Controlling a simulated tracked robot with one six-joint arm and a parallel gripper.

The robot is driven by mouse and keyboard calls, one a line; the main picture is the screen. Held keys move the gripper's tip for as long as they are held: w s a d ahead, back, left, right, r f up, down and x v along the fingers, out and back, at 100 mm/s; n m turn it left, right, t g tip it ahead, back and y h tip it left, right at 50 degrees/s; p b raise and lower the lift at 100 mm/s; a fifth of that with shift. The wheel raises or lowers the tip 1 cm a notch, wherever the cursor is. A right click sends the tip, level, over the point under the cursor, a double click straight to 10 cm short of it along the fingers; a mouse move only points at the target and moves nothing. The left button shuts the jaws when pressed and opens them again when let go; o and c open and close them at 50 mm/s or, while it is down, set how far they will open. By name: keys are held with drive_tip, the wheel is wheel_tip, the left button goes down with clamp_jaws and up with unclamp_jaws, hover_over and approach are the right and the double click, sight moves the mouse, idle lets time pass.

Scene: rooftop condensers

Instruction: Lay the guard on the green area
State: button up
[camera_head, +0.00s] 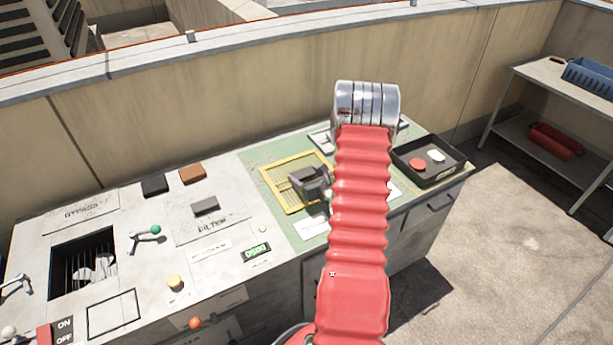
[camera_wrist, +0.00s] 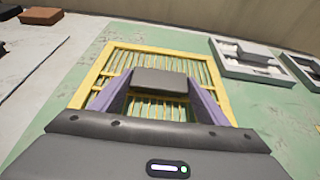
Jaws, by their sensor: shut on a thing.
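The guard (camera_head: 279,179) is a yellow frame with thin bars and a dark grey handle block. It is over the left part of the green area (camera_head: 265,154), flat or nearly so; I cannot tell whether it touches the surface. My gripper (camera_head: 311,178) is shut on the guard's handle. In the wrist view, the purple fingers of my gripper (camera_wrist: 160,98) flank the handle, and the yellow frame (camera_wrist: 150,51) spreads beyond them with green (camera_wrist: 265,110) around it. My red arm hides part of the green area in the head view.
A black tray (camera_head: 428,172) with red and white discs is at the right end. A pale grey part (camera_wrist: 250,58) is right of the guard. Left are a barred opening (camera_head: 82,248), a green-knobbed lever (camera_head: 146,236), and brown (camera_head: 192,174) and black (camera_head: 154,186) blocks.

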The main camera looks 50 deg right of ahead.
drive_tip(key=o, duration=1.3)
drive_tip(key=shift+f, duration=0.1)
drive_tip(key=shift+o, duration=0.2)
drive_tip(key=v, duration=1.2)
drive_tip(key=shift+d, duration=0.1)
